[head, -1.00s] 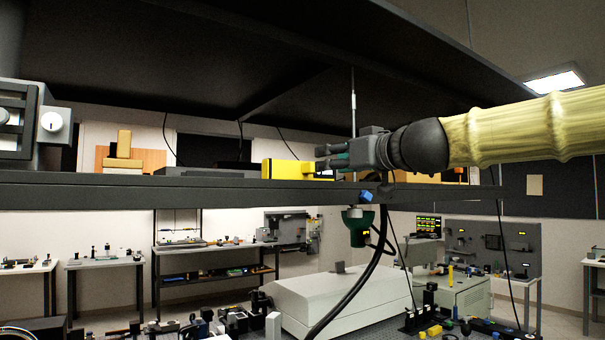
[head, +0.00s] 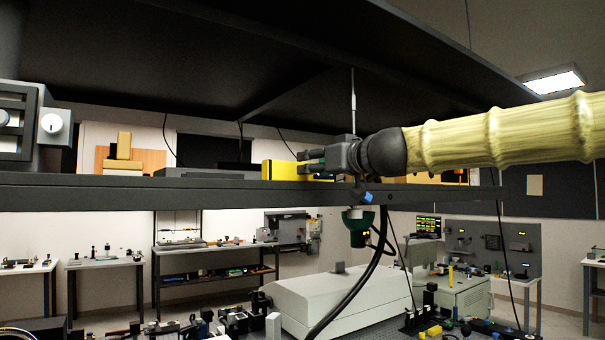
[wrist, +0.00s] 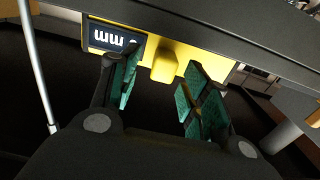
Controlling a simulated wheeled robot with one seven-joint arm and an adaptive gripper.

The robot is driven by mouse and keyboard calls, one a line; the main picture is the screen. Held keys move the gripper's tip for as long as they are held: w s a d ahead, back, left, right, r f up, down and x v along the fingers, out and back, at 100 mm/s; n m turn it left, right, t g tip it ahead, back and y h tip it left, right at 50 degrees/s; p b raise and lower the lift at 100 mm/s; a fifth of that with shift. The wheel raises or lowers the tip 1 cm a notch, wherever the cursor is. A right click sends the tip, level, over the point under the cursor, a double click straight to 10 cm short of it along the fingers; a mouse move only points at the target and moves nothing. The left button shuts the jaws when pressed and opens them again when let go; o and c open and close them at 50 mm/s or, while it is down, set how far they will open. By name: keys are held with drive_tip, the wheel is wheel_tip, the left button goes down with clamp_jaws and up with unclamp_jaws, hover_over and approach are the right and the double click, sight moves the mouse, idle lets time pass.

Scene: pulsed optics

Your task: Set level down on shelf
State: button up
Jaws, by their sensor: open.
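The level (head: 281,170) is a yellow block on the dark shelf (head: 130,190) and looks upright. In the head view its right part is hidden behind my gripper (head: 312,162). In the wrist view the level (wrist: 165,60) shows its yellow body, a raised yellow middle part and a dark panel with white letters. My gripper (wrist: 160,95) is open there, its green-padded fingers apart on either side of the raised part. I cannot tell whether a finger touches the level.
A grey instrument (head: 30,125) stands at the shelf's left end. A flat dark box (head: 205,172) lies left of the level. A thin metal rod (head: 353,100) rises close to my gripper. The dark upper panel (head: 300,50) hangs above. A green lamp-like fixture (head: 357,228) hangs below the shelf.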

clamp_jaws()
drive_tip(key=shift+r, duration=0.1)
drive_tip(key=shift+r+p, duration=2.5)
drive_tip(key=shift+r, duration=0.45)
